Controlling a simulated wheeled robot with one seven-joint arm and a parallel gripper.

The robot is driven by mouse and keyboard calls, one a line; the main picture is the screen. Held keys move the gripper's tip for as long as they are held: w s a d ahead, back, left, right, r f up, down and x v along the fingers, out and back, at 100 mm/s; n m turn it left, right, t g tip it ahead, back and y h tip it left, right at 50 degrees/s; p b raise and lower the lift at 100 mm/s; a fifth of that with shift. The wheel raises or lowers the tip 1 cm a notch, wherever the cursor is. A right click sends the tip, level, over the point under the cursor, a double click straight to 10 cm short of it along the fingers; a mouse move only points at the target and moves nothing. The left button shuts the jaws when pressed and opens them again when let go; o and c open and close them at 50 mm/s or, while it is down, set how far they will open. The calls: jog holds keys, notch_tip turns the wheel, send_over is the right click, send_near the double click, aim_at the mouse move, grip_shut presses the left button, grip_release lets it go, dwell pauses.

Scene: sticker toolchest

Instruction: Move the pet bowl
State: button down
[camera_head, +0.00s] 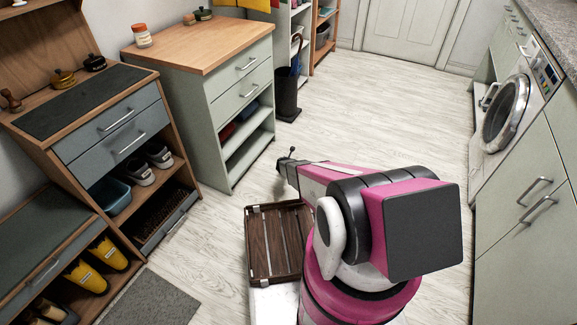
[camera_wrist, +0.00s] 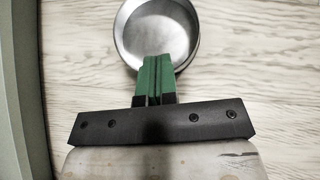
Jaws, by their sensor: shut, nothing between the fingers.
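The pet bowl (camera_wrist: 160,24), round and silvery metal, lies upright on the pale wood floor at the top of the wrist view, its top edge cut off by the picture. My gripper (camera_wrist: 155,60) shows there with its two green fingers pressed together and empty. The fingertips overlap the bowl's near rim in the picture; I cannot tell whether they touch it. In the head view I cannot make out the bowl, and my gripper's fingers are hidden behind or beyond my arm.
A grey-green cabinet with a wooden top (camera_head: 197,42) stands left of my arm. A shoe rack (camera_head: 160,195) stands at the left, and a washing machine (camera_head: 510,105) at the right. The middle floor (camera_head: 390,115) is clear.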

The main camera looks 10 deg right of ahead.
jog(key=x, duration=0.7)
jog(key=shift+w+d, duration=0.3)
jog(key=shift+w, duration=0.3)
jog(key=shift+w+d, duration=0.25)
jog(key=shift+w, duration=0.35)
jog(key=shift+w+d+r, duration=0.1)
jog(key=shift+w+d, duration=0.2)
jog(key=shift+w, duration=0.2)
